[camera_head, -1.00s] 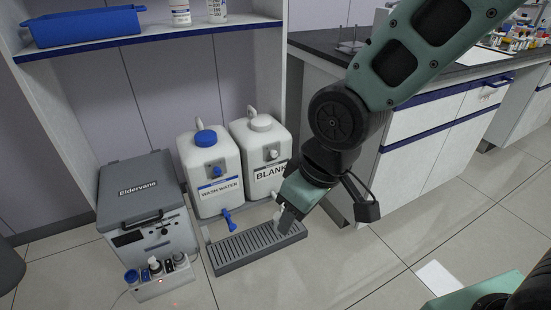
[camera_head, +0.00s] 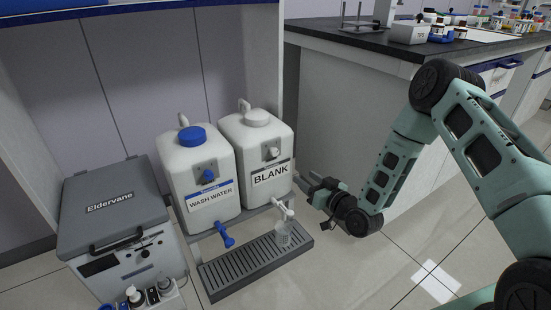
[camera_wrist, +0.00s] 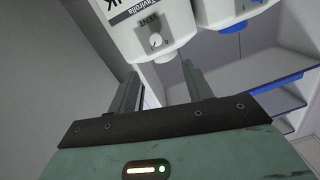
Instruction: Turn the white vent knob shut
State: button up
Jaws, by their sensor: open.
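The white vent knob (camera_head: 273,152) sits on the upper front of the white BLANK container (camera_head: 256,132). In the wrist view the same knob (camera_wrist: 155,40) shows beside a VENT label, with a small pointer mark on its face. My gripper (camera_head: 312,184) is to the right of the container and lower than the knob, apart from it. In the wrist view my gripper (camera_wrist: 160,78) has its two fingers spread with nothing between them. The knob lies beyond the fingertips, roughly in line with the gap.
A WASH WATER container (camera_head: 197,172) with a blue cap stands left of BLANK. Below are a blue tap (camera_head: 226,236), a white tap (camera_head: 284,208), and a clear beaker (camera_head: 284,237) on the grey drip tray (camera_head: 240,278). A bench (camera_head: 345,110) stands behind my arm at right.

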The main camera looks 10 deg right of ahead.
jog(key=b, duration=0.5)
send_near(276, 153)
jog(key=shift+t, duration=0.3)
jog(key=x, duration=0.9)
jog(key=shift+w+f, duration=0.1)
jog(key=shift+f, duration=0.1)
jog(key=shift+a, duration=0.1)
jog(key=c, duration=1)
